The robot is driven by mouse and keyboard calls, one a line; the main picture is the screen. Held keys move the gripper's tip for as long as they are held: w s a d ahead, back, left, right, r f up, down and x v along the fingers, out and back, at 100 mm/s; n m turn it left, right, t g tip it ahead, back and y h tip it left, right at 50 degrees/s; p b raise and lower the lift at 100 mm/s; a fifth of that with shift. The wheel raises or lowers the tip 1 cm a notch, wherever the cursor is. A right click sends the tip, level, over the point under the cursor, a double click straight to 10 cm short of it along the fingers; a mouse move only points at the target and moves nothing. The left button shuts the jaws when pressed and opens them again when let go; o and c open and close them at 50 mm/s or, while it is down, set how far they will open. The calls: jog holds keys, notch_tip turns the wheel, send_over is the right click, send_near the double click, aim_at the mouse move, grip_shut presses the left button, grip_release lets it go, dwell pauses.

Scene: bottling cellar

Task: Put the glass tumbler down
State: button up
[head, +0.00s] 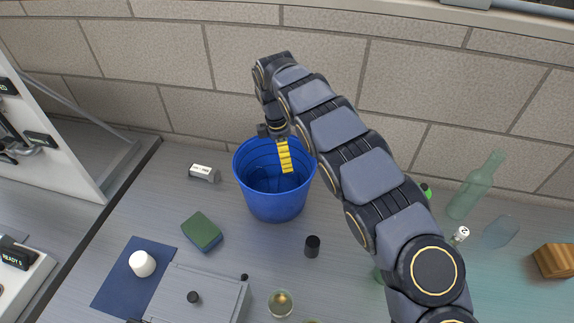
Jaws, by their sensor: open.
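My gripper (283,152) is over the blue bucket (273,208), its yellow ribbed finger reaching down in front of the far inner wall. The gripper is open, and I see no glass tumbler held in it. The inside of the bucket is partly in view, and I cannot tell whether a clear tumbler lies in it. A round clear glass vessel (280,304) with an amber glint stands at the front, near the bottom edge. I cannot tell whether it is the tumbler.
A green sponge (203,232), a small grey-and-white box (204,173) and a black cylinder (312,246) lie around the bucket. A grey box (205,285) and a blue mat (112,290) are front left. A green bottle (474,188) and a wooden block (553,261) are right.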

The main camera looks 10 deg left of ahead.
jog(key=shift+r, duration=0.4)
